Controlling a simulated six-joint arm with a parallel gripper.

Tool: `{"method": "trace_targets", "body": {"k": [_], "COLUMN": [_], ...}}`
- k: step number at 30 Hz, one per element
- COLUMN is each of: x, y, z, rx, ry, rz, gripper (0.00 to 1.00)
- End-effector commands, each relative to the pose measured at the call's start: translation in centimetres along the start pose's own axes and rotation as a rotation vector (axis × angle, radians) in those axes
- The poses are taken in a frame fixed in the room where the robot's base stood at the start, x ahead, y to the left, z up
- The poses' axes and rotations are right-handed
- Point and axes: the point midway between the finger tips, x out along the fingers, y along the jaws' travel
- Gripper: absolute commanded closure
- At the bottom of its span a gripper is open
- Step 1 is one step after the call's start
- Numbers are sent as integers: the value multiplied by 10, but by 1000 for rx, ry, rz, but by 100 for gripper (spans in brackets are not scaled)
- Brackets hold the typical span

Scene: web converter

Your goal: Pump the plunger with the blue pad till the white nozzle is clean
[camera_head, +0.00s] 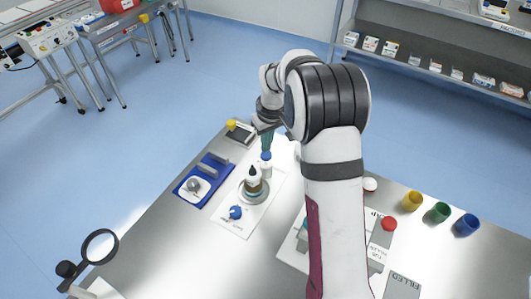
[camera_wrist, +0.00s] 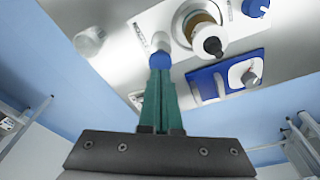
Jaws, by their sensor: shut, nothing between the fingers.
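The plunger is a short white post with a blue pad (camera_head: 266,155) on top, on a white sheet beyond the bottle. The blue pad (camera_wrist: 160,60) also shows in the wrist view, right at my fingertips. My gripper (camera_head: 267,145) is shut and empty, pointing down with its teal fingers at the pad. In the wrist view my gripper (camera_wrist: 160,73) meets or nearly meets the pad; I cannot tell whether it presses. A bottle (camera_head: 253,182) with a dark tip stands on a round grey plate. I cannot make out the white nozzle or its state for certain.
A second blue-topped piece (camera_head: 236,212) sits on the same sheet, nearer the camera. A blue tray (camera_head: 216,165) lies to the left. Yellow (camera_head: 412,201), green (camera_head: 438,212) and blue (camera_head: 466,225) cups stand at the right. A magnifier (camera_head: 100,247) stands at the lower left.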

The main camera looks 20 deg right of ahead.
Motion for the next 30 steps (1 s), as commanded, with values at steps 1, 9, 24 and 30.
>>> {"method": "trace_targets", "body": {"k": [1, 9, 24, 30], "x": [0, 8, 23, 29], "y": [0, 0, 0, 0], "z": [0, 1, 4, 5], "rx": [0, 0, 0, 1], "ry": [0, -1, -1, -1], "rz": [0, 0, -1, -1], "gripper": [100, 100, 100, 100]}}
